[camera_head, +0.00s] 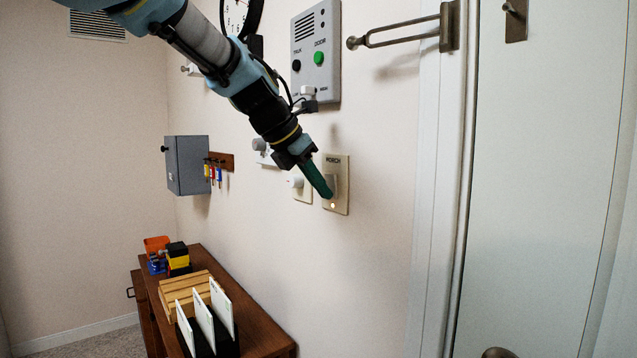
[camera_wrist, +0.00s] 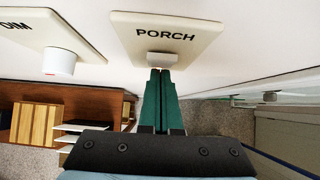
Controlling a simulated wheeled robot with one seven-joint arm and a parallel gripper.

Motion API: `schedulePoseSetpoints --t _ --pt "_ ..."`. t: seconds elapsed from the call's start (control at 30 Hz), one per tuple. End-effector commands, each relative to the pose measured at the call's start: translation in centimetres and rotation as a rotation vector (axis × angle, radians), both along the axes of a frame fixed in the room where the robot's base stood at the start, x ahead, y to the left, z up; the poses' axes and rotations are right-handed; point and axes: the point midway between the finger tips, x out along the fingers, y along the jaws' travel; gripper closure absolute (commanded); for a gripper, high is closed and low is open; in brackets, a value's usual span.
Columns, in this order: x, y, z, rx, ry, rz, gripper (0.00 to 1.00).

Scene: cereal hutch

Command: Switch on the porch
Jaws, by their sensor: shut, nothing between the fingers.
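The porch switch plate (camera_head: 342,170) is a beige plate labelled PORCH on the wall, left of the door frame. Its pale toggle (camera_head: 333,182) is partly hidden by my fingers, and a small light glows low on the plate. In the wrist view the plate (camera_wrist: 190,27) fills the top middle, with the toggle (camera_wrist: 162,59) below the label. My gripper (camera_head: 328,194) has green fingers pressed together, with nothing between them. The fingertips, also in the wrist view (camera_wrist: 160,72), are at the toggle; I cannot tell whether they touch it.
A dimmer knob (camera_head: 295,181) sits on the plate just left and also shows in the wrist view (camera_wrist: 59,62). An intercom panel (camera_head: 316,55) is above. A door pull (camera_head: 400,30) juts out at the upper right. A wooden cabinet (camera_head: 262,335) stands below left.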

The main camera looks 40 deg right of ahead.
Motion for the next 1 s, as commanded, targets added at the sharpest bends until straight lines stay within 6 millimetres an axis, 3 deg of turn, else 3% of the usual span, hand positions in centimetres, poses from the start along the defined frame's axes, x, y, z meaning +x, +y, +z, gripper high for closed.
schedulePoseSetpoints --t 1.0 --pt "0.0 0.0 1.7 -0.003 -0.001 0.000 1.00"
